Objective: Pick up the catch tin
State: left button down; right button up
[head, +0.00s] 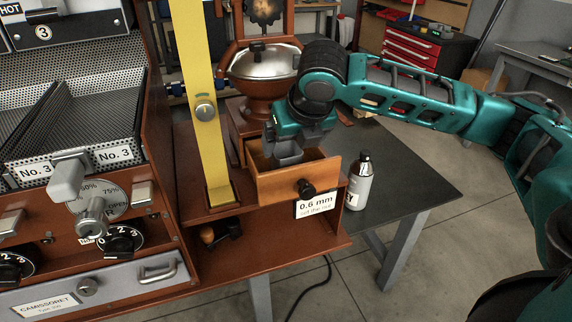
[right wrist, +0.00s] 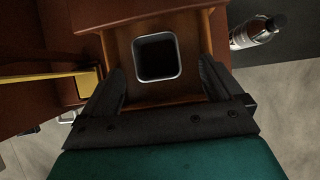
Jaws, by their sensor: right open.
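The catch tin is a small square grey metal tin (right wrist: 157,78) with a pale rim and a dark inside. It sits in an open wooden drawer (head: 300,184) with a black knob. In the head view a grey part of the tin (head: 289,155) shows just under my gripper. My right gripper (head: 297,142) is above the drawer, pointing down. In the right wrist view its two dark fingers (right wrist: 162,68) are apart, one on each side of the tin, with gaps between. How deep the fingertips reach is hard to tell. My left gripper is not in view.
A label reading 0.6 mm (head: 317,205) hangs below the drawer. A bottle with a black cap (head: 359,180) stands on the dark table (head: 410,180) to the right. A yellow upright post (head: 204,100) and the roaster panel (head: 90,200) are at the left.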

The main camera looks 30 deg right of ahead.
aim_at(286, 149)
jog(key=b+x, duration=0.1)
jog(key=x, duration=0.4)
jog(key=shift+w+a+r, duration=0.1)
jog(key=shift+w+a, duration=0.05)
jog(key=shift+w, duration=0.05)
jog(key=c, duration=1.1)
jog(key=shift+r, duration=0.15)
